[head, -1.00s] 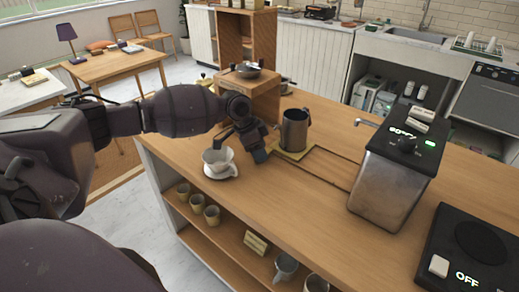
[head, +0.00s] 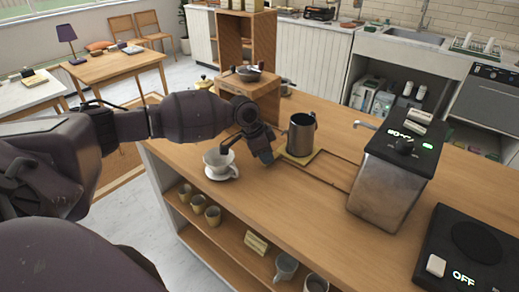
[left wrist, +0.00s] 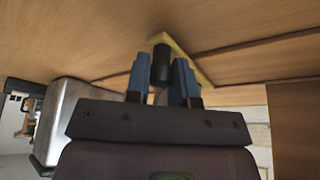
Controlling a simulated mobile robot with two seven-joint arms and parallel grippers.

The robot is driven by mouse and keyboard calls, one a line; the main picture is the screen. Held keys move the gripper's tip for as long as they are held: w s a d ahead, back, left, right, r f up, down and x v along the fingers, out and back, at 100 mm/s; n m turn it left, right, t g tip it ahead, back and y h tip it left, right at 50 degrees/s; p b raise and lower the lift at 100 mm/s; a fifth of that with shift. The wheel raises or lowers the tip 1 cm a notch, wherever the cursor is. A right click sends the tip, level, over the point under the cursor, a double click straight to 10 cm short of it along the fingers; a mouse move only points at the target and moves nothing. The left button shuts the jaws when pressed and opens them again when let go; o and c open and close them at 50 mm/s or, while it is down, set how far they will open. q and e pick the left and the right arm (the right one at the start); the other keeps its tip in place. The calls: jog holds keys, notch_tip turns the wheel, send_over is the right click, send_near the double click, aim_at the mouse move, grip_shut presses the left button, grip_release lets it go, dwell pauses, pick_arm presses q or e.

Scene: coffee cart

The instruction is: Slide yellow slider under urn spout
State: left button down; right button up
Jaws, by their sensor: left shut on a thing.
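The yellow slider (head: 297,161) is a flat plate lying on the wooden counter at the left end of a dark-edged track (head: 335,170). A dark metal pitcher (head: 301,135) stands upright on it. The urn (head: 385,185), a metal box with a black top and lit display, stands to the right; its spout (head: 366,124) points left, apart from the pitcher. My left gripper (head: 266,157) is beside the slider's left side. In the left wrist view its blue fingers (left wrist: 162,80) are shut on the slider's black knob (left wrist: 161,62), with the yellow plate (left wrist: 203,70) behind. My right gripper is not visible.
A black burner marked OFF (head: 470,250) is at the front right. The track toward the urn is clear.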

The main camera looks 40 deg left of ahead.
pick_arm(q)
jog(key=d, duration=0.2)
jog(key=d+p, duration=0.1)
jog(key=d, duration=0.1)
jog(key=d+p, duration=0.1)
jog(key=d, duration=0.1)
jog(key=shift+s+d+r, duration=0.2)
jog(key=shift+s+r, duration=0.1)
jog(key=d+p, duration=0.1)
jog(key=d, duration=0.1)
jog(key=d+p, duration=0.1)
jog(key=d, duration=0.2)
jog(key=d+p, duration=0.1)
jog(key=d, duration=0.2)
jog(key=shift+s+d+f+p, duration=0.25)
jog(key=shift+s+p, duration=0.1)
jog(key=shift+p, duration=0.05)
jog(key=shift+d+f, duration=0.15)
jog(key=shift+d, duration=0.3)
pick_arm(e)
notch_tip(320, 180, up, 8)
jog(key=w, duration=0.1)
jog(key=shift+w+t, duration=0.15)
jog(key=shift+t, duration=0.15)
pick_arm(q)
jog(key=shift+s, duration=0.1)
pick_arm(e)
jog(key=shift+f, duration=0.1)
